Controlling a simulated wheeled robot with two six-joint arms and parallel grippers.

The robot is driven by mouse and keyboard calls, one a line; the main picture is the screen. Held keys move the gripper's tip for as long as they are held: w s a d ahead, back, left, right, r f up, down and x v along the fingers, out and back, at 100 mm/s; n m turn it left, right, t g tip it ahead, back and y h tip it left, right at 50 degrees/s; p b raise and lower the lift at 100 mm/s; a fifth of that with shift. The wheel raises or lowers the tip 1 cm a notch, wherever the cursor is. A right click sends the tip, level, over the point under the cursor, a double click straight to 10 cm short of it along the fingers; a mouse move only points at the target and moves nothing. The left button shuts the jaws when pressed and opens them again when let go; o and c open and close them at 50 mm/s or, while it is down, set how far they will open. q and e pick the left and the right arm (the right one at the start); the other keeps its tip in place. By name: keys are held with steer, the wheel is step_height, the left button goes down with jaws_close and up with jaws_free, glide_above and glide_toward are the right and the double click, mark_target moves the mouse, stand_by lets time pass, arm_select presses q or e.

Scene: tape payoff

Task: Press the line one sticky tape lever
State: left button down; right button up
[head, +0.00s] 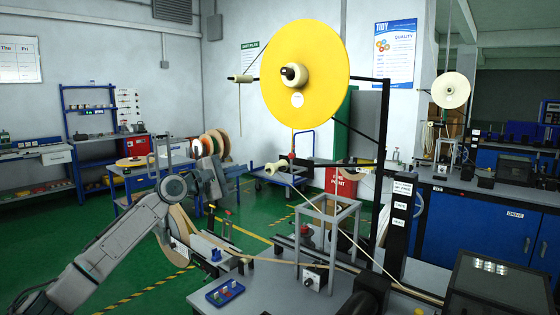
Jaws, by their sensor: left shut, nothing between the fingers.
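The tape payoff carries a large yellow reel (323,62) on a dark frame (380,150), above a grey bench (265,285). Below the reel is a dark horizontal arm (325,163) with a red joint and a pale roller (275,167) at its left end. I cannot tell for sure which part is the line one sticky tape lever. My left gripper (222,200) is shut and empty. It points downward, left of the payoff and apart from the arm and roller. My right gripper is not seen.
A grey open stand (328,228) and a blue tray with coloured knobs (225,292) are on the bench. A labelled dark post (399,215) stands right of the frame. A dark-screened box (495,285) is at lower right. Green floor (110,255) lies open at left.

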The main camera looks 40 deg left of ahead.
mark_target(291, 161)
arm_select(q)
steer(key=w+d+r+p, duration=0.2)
steer(key=w+d+p, duration=0.4)
steer(key=w+p, duration=0.2)
steer(key=shift+p+x, duration=0.3)
steer(key=shift+x, duration=0.65)
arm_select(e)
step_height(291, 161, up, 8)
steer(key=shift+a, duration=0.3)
arm_select(q)
steer(key=shift+f, duration=0.15)
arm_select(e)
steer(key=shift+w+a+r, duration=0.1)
arm_select(q)
steer(key=shift+d, duration=0.15)
